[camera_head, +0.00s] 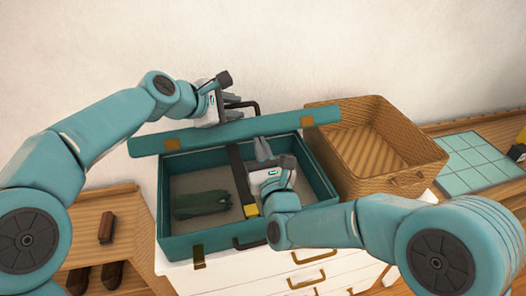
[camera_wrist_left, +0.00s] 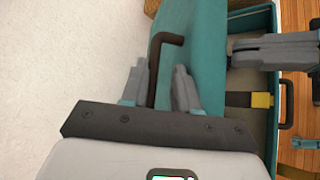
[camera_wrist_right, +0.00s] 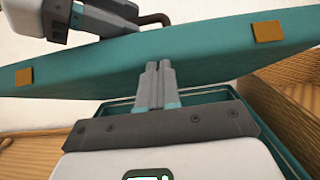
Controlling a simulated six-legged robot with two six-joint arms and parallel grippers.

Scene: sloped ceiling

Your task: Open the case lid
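The teal case (camera_head: 180,245) stands open on a white drawer unit. Its lid (camera_head: 235,133) is raised at the back, with brass latch plates and a dark handle on its top edge. My left gripper (camera_head: 240,103) is at that edge; in the left wrist view the lid handle (camera_wrist_left: 155,65) lies between its parted fingers, with a gap on one side. My right gripper (camera_head: 264,149) is over the case, in front of the lid; in the right wrist view its fingers (camera_wrist_right: 158,75) are together, pointing at the lid's face. Whether they touch it, I cannot tell.
A dark green folded item (camera_head: 202,203) and a dark strap (camera_head: 241,178) with a yellow end lie in the case. A wicker basket (camera_head: 405,175) stands close on the right. A wooden shelf (camera_head: 120,235) with shoes is at the left. The wall is close behind the lid.

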